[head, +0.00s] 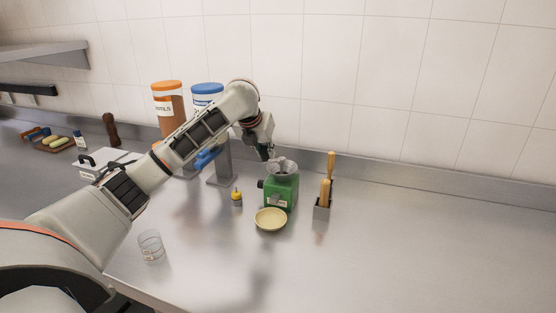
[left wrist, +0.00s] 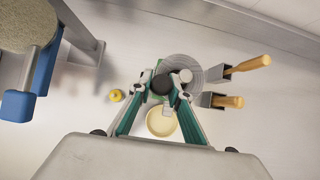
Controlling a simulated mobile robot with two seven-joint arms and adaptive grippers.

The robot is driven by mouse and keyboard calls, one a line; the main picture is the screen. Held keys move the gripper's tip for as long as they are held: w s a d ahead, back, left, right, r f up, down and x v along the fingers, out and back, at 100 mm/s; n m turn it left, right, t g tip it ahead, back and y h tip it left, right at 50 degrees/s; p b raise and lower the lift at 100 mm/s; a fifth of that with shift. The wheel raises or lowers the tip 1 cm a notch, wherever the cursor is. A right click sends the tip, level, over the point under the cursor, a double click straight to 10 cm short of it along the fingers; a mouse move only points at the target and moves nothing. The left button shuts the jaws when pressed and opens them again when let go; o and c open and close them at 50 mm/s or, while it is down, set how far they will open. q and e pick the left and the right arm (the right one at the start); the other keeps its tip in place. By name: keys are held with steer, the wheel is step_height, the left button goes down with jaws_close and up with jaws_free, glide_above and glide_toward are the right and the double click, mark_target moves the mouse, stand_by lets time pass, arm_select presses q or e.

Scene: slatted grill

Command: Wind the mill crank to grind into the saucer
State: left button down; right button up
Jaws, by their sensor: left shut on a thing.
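The mill (head: 278,192) has a green body and a grey round hopper on top, and it stands upright on the steel counter. Its crank's dark knob (left wrist: 161,85) shows between my fingers in the left wrist view. My left gripper (head: 266,154) reaches over the mill from the left and is shut on the crank knob; it also shows in the left wrist view (left wrist: 163,92). The pale yellow saucer (head: 271,219) sits in front of the mill, and it shows below the fingers in the left wrist view (left wrist: 162,123). My right gripper is not in view.
A small yellow-topped object (head: 237,197) stands left of the mill. A holder with wooden-handled tools (head: 323,204) stands right of it. Dispensers with orange (head: 167,105) and blue lids stand behind my arm. A clear glass (head: 151,246) is near the front edge. The right counter is clear.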

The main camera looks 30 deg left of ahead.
arm_select(q)
steer(key=shift+w+a, duration=0.35)
steer(key=shift+w, duration=0.1)
steer(key=shift+w+a, duration=0.25)
steer(key=shift+w, duration=0.35)
steer(key=shift+w+a, duration=0.15)
steer(key=shift+w, duration=0.5)
